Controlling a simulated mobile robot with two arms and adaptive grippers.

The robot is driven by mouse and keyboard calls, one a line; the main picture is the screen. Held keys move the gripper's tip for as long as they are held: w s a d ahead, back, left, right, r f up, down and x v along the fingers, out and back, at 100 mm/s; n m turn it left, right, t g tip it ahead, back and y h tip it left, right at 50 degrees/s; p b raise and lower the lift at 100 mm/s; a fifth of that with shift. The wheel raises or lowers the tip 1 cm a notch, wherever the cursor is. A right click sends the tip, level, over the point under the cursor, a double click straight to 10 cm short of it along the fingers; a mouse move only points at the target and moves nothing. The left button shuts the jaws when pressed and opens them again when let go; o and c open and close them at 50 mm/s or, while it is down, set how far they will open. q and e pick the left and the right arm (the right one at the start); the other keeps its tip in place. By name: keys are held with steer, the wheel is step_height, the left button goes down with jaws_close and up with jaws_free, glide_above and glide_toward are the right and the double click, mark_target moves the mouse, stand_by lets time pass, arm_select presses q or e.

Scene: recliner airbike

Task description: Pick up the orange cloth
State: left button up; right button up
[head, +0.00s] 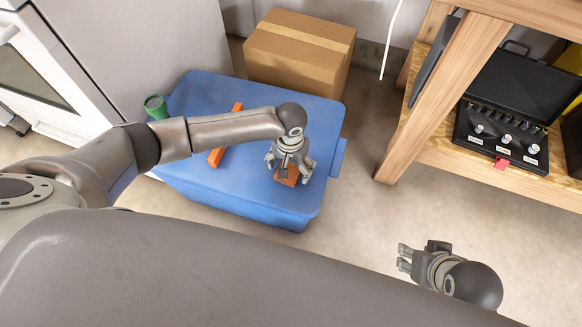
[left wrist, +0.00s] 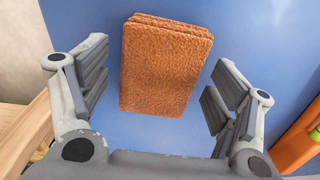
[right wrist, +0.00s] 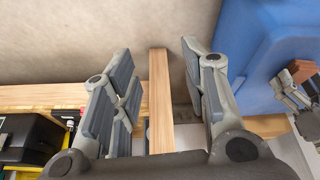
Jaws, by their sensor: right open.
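The orange cloth (head: 291,178) is a folded, fuzzy rectangle on the blue bin lid (head: 195,95). It is partly hidden under my left gripper (head: 290,173) in the head view. In the left wrist view the cloth (left wrist: 163,65) lies between the two spread fingers, with blue lid showing on both sides of it. My left gripper is open and points down over the cloth. My right gripper (head: 403,258) is open and empty, away from the bin over the floor at the lower right. Its spread fingers (right wrist: 155,60) show in the right wrist view.
A cardboard box (head: 300,50) stands behind the bin. A wooden workbench (head: 440,95) with an open black case (head: 510,115) is at the right. The floor between is clear.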

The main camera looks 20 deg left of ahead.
arm_select(q)
steer(key=c, duration=0.8)
steer(key=shift+r, duration=0.1)
steer(key=shift+r, duration=0.2)
steer(key=r+p, duration=0.2)
steer(key=r, duration=0.1)
steer(key=shift+s+a+r, duration=0.2)
steer(key=shift+r, duration=0.05)
steer(key=shift+s+a+r+p, duration=0.2)
steer(key=shift+s+r+p, duration=0.2)
steer(key=shift+r, duration=0.1)
steer(key=shift+s+a+r+p, duration=0.25)
steer(key=shift+r+p, duration=0.1)
steer(key=shift+r, duration=0.1)
steer(key=shift+s+a+r+p, duration=0.65)
steer(key=shift+s+a+r, duration=0.45)
steer(key=shift+s, duration=0.6)
steer(key=shift+s+a+r+p, duration=0.8)
steer(key=shift+s+r, duration=0.45)
steer(key=shift+s, duration=0.5)
steer(key=shift+s+a+r+p, duration=0.55)
steer(key=shift+s+a+r, duration=0.55)
steer(key=shift+s, duration=0.6)
arm_select(e)
step_height(320, 180, down, 17)
steer(key=s+g, duration=0.1)
steer(key=shift+s+r+g, duration=0.2)
steer(key=shift+g, duration=0.1)
